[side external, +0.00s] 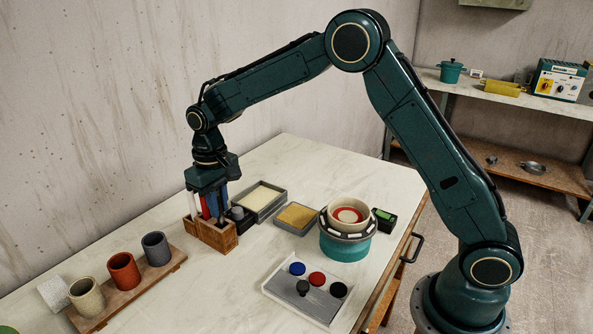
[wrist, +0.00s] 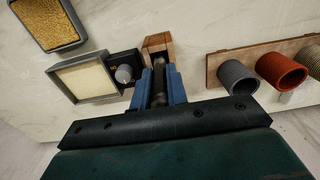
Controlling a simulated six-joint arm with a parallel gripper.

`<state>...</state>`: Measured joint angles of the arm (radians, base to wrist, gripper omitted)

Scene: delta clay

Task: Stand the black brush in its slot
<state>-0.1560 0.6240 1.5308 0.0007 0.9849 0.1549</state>
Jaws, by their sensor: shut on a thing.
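My gripper (wrist: 160,84) is shut on the black brush (wrist: 158,97), with a blue finger on each side of its dark handle in the wrist view. In the side view my gripper (side external: 217,203) points straight down over the wooden brush holder (side external: 216,239). The brush looks upright and in line with the holder, but fingers and handles hide its lower end, so I cannot tell how deep it sits. A white brush (side external: 191,205) and a red brush (side external: 205,208) stand in the holder. The holder also shows in the wrist view (wrist: 157,42).
A small dark box with a grey knob (side external: 238,213) stands close beside the holder. Two shallow trays (side external: 262,200) (side external: 297,216) lie behind it. Several cups (side external: 123,270) stand on a board at left. A turntable with a bowl (side external: 346,240) is at right.

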